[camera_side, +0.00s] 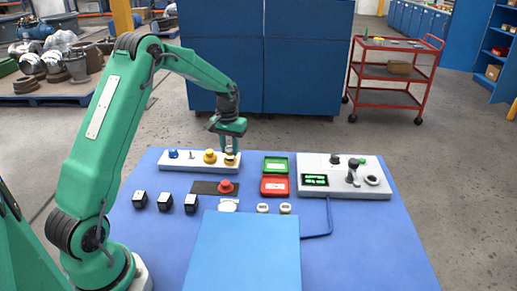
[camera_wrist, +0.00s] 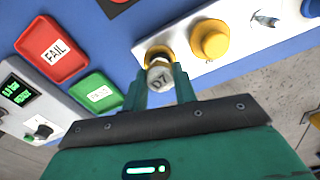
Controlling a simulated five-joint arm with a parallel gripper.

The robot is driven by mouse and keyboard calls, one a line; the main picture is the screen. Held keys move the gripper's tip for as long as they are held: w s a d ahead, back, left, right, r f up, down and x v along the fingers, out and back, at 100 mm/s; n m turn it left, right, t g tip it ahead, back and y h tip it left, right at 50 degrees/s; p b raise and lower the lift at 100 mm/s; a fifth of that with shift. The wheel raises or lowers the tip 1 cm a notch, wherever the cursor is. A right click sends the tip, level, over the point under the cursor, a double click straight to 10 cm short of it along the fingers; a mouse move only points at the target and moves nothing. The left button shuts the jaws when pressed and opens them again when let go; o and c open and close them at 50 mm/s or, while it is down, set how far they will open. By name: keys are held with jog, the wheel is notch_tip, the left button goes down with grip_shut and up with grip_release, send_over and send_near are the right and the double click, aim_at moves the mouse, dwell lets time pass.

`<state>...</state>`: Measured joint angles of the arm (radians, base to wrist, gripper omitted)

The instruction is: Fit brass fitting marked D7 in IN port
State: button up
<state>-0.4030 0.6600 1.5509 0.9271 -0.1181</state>
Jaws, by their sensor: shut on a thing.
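The brass fitting marked D7 (camera_wrist: 158,79) shows its pale round marked end between my gripper's fingers (camera_wrist: 160,88) in the wrist view. In the side view my gripper (camera_side: 231,147) points down over the right end of a white strip (camera_side: 205,168), shut on the brass fitting (camera_side: 231,159). I cannot tell whether the fitting still touches the strip. A white valve unit (camera_side: 345,189) stands at the right, with a green-lit display, a dark upright handle and a ring-shaped opening (camera_side: 372,180). No IN marking is readable.
The strip also holds a yellow piece (camera_side: 210,156), a small silver piece and a blue one. A green PASS tray (camera_side: 276,165) and red FAIL tray (camera_side: 275,186) lie between strip and unit. A red knob (camera_side: 225,187) and several black cubes stand in front.

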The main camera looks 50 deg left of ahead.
jog(key=shift+f, duration=0.8)
dwell(1.2)
jog(key=o, duration=1.4)
jog(key=shift+c, duration=0.2)
jog(key=shift+r, duration=0.2)
jog(key=shift+r, duration=3.6)
